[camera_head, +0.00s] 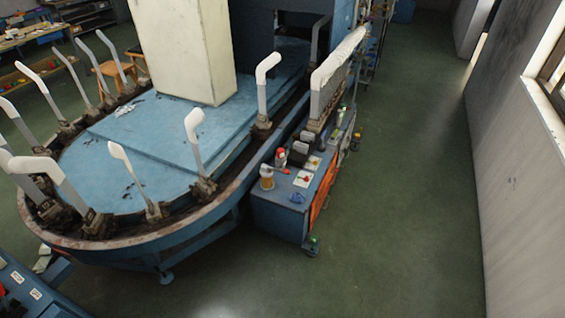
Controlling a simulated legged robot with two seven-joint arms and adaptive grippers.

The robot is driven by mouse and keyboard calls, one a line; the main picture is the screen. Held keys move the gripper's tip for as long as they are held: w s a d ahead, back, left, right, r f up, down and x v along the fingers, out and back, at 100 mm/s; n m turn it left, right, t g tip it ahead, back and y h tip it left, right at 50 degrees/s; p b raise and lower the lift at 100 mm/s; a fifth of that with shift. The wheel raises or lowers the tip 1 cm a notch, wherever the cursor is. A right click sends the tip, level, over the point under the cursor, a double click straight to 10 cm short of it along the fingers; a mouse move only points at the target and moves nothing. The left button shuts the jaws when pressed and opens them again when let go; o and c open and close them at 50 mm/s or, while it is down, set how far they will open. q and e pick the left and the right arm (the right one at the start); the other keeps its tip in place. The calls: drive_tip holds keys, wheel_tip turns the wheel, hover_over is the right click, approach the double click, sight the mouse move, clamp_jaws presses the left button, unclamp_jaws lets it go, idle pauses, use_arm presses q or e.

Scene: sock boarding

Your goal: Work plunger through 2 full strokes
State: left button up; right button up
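I cannot make out for sure which thing is the plunger. Small items stand on the top of a blue cart (270,207) right of centre. Among them are an amber container with a pale top (267,177) and a small red-and-white item (281,157). A blue item (297,198) lies near the cart's front edge. All are too small to show a plunger's position. Neither of my grippers is in view, and nothing is seen touching these items.
A large blue oval machine (130,245) with several upright white sock forms (194,125) on its rim stands left of the cart. White socks (338,62) hang on a rack at the cart's far end. Green floor (410,190) is clear to the right, up to a grey wall (510,170).

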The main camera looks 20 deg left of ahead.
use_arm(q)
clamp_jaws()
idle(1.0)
